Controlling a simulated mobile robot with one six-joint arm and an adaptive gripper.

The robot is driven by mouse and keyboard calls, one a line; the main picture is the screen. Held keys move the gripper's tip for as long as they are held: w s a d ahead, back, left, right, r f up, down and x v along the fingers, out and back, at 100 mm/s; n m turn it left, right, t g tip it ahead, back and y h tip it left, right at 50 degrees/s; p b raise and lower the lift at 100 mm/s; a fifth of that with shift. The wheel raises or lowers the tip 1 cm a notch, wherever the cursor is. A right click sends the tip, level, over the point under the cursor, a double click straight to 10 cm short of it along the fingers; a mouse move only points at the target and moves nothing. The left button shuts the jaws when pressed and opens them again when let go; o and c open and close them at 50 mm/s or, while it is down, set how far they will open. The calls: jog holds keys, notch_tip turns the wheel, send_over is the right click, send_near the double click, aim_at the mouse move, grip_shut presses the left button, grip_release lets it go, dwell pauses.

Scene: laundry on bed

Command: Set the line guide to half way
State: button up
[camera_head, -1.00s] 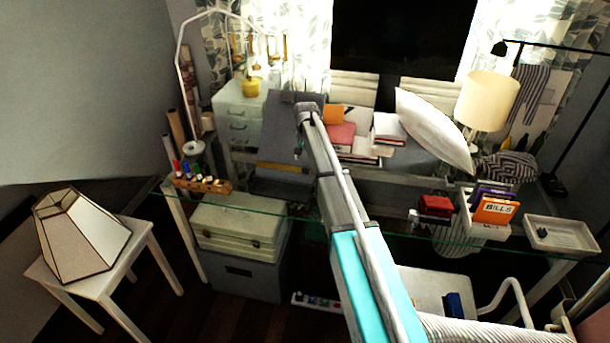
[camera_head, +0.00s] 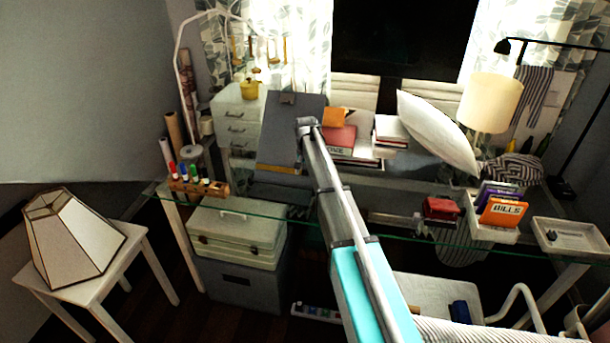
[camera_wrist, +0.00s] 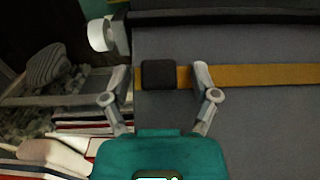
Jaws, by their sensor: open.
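A grey board (camera_head: 292,125) leans upright on the glass desk. The line guide, a yellow-orange strip (camera_head: 278,168), crosses its lower part. In the wrist view the strip (camera_wrist: 245,77) runs across the board (camera_wrist: 220,115), with a dark block (camera_wrist: 158,75) on it near the board's left edge. My gripper (camera_wrist: 162,76) is open, with one finger on each side of the dark block and gaps showing between. Whether the fingertips touch the strip or board I cannot tell. In the head view my arm hides the gripper's fingers and the strip's right end.
Books (camera_head: 340,138) lie right of the board, and a rack of markers (camera_head: 198,186) stands to its left. A red box (camera_head: 440,207) and a white organizer (camera_head: 490,230) are farther right. A white roll (camera_wrist: 102,34) shows close by in the wrist view.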

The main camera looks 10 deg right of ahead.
grip_shut()
jog(key=w+d+r+p, duration=0.1)
jog(key=w+r+p, duration=0.1)
jog(key=w+d+r+p, duration=0.1)
jog(key=w+r+p, duration=0.1)
jog(key=r+p, duration=0.1)
jog(key=w+d+r+p, duration=0.1)
jog(key=w+r+p, duration=0.1)
jog(key=r+p, duration=0.1)
jog(key=shift+w+r, duration=0.25)
dwell(0.7)
jog(key=shift+a, duration=0.1)
grip_release()
jog(key=shift+p, duration=0.3)
